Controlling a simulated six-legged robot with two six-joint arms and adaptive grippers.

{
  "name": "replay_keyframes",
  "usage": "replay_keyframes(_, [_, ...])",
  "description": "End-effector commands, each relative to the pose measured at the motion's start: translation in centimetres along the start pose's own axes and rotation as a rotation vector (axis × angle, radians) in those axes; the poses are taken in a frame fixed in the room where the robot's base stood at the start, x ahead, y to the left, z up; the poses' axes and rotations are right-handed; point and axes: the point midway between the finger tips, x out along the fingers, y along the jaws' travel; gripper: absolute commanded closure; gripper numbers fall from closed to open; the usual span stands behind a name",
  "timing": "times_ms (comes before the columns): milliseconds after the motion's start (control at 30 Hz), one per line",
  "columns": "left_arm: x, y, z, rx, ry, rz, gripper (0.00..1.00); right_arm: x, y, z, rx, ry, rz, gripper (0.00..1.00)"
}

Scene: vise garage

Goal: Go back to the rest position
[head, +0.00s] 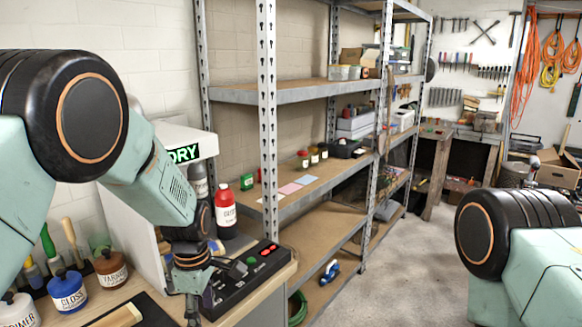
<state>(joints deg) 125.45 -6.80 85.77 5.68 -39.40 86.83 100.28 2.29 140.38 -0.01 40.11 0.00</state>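My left arm comes in from the left and reaches down over the bench. My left gripper (205,283) points down at the left end of a black control box (247,277) with red and green buttons. Its fingers are dark and small against the box, so I cannot tell whether they are open or touch it. Of my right arm only a black joint and a pale green link show at the lower right. My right gripper is out of view.
A white booth with a lit "DRY" sign (184,154) stands behind my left wrist, by a red bottle (225,206). Jars labelled gloss (68,292) and varnish (110,268) stand at lower left. A metal shelf (290,92) rises behind the bench. Floor (400,270) is clear at centre right.

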Motion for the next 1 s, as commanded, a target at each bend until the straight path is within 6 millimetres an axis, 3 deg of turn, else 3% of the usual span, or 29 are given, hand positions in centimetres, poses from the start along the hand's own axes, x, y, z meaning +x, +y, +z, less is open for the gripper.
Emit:
replay_keyframes(33, [2.2,-1.0,-0.2,0.037,0.0,-0.008,0.43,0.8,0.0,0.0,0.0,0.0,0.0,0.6])
replay_keyframes(167, [7.5,-3.9,-0.9,0.172,0.003,-0.013,0.43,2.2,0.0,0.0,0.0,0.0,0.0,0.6])
replay_keyframes(267, [12.5,-7.3,-1.5,0.314,0.003,-0.018,0.43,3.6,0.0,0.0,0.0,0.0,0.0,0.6])
replay_keyframes(400, [19.5,-13.6,-2.2,0.56,0.003,-0.022,0.43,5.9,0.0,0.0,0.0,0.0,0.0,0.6])
replay_keyframes(600, [26.9,-24.1,-2.4,0.947,-0.006,-0.024,0.43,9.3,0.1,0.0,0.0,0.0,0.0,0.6])
replay_keyframes(700, [28.9,-29.1,-2.3,1.13,-0.012,-0.019,0.43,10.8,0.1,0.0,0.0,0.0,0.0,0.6])
replay_keyframes(800, [29.8,-32.8,-2.0,1.281,-0.016,-0.011,0.43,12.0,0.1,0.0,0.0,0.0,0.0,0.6])
replay_keyframes(900, [30.0,-35.1,-1.8,1.386,-0.017,-0.002,0.43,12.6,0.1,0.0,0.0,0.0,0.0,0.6])
replay_keyframes(1000, [29.9,-36.2,-1.7,1.441,-0.016,0.003,0.43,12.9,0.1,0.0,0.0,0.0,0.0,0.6])
